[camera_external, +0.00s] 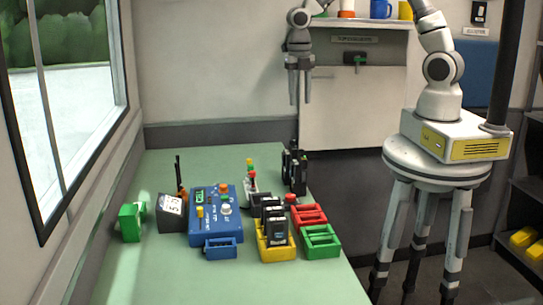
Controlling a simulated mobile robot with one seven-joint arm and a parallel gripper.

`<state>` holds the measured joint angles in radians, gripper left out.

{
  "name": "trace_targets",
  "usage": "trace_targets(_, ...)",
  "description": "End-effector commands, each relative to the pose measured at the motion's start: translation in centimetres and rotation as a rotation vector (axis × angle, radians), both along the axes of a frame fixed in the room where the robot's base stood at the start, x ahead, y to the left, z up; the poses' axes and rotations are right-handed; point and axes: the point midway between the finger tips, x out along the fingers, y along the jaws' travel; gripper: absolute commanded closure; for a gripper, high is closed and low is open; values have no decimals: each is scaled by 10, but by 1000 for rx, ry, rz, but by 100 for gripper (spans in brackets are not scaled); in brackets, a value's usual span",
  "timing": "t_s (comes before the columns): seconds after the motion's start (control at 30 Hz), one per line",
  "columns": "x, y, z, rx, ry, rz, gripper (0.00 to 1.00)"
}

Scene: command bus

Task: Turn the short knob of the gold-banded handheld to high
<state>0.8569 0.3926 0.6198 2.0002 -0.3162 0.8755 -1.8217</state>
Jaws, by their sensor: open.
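My gripper (301,88) hangs at the end of my arm, fingers pointing down and apart, empty, above and behind the far right part of the green table (170,278). Dark upright handhelds (294,172) stand near the table's right edge, below my gripper and well apart from it. Another dark upright shape with a thin antenna (178,170) stands at the left behind the blue box. At this size I cannot make out a gold band or a short knob on any of them.
A blue control box (208,224) with buttons, a dark box with a white dial (171,212) and a green block (131,222) stand on the left. A yellow tray (276,253) holds dark packs. Red (308,215) and green (321,242) trays sit beside it. The table's front is clear.

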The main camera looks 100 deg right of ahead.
Motion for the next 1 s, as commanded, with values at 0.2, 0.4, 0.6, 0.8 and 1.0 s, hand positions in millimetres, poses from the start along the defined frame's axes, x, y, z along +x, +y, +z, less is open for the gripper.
trace_targets(0.2, -3, 1, -49, 4, 5, 1, 52)
trace_targets(0.4, -5, 1, -93, 4, 5, -1, 52)
trace_targets(0.6, -5, 0, -130, 2, 4, 0, 52)
trace_targets(0.8, -6, -1, -151, 1, 1, -1, 52)
trace_targets(1.0, -6, -1, -156, 0, 0, -3, 52)
